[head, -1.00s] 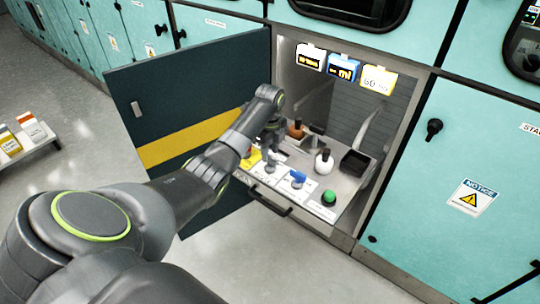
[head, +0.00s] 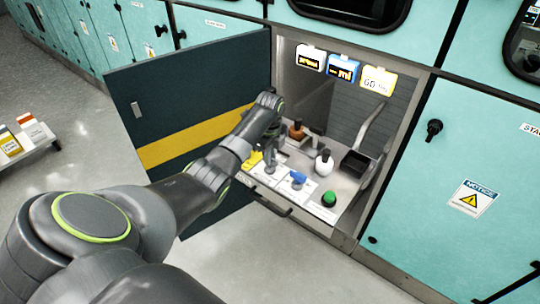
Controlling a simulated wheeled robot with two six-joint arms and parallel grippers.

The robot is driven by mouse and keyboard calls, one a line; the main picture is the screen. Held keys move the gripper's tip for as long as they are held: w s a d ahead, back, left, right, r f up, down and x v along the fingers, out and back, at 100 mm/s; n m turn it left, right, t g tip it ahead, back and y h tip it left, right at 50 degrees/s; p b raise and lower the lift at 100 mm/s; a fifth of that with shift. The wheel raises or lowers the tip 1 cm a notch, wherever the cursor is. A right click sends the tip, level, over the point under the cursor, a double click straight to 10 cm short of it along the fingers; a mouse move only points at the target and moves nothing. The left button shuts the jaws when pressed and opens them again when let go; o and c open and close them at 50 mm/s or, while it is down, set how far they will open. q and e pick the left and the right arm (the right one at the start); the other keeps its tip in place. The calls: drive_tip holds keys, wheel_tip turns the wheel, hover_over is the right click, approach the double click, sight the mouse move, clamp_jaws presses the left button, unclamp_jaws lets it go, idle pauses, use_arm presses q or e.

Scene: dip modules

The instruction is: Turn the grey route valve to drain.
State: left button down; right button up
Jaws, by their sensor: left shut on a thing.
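The tray (head: 340,205) in the open cabinet bay carries a row of controls along its front. My left gripper (head: 270,163) points down at this row, between a yellow handle (head: 253,160) and a blue knob (head: 298,178). It is shut on a small part there, which I take to be the grey route valve; the fingers and wrist hide most of it, so its pointing direction cannot be read. A green button (head: 329,199) is at the right end of the row. My right gripper is not in view.
Behind the row stand a white flask (head: 323,163), a brown flask (head: 297,130) and a black bin (head: 355,163). The open dark door (head: 180,100) is left of my wrist; the bay's right wall bounds the other side.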

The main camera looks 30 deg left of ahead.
use_arm(q)
drive_tip(key=shift+r, duration=0.1)
drive_tip(key=shift+r+n+p, duration=0.15)
drive_tip(key=shift+n+p, duration=0.55)
drive_tip(key=shift+p, duration=0.3)
drive_tip(key=n+p, duration=0.2)
drive_tip(key=shift+p, duration=0.3)
drive_tip(key=n+p, duration=0.3)
drive_tip(key=n, duration=0.2)
drive_tip(key=n+p, duration=0.2)
drive_tip(key=n, duration=0.2)
drive_tip(key=shift+n+p, duration=0.65)
drive_tip(key=shift+n, duration=2.05)
drive_tip(key=c, duration=1.4)
unclamp_jaws()
drive_tip(key=shift+f, duration=0.2)
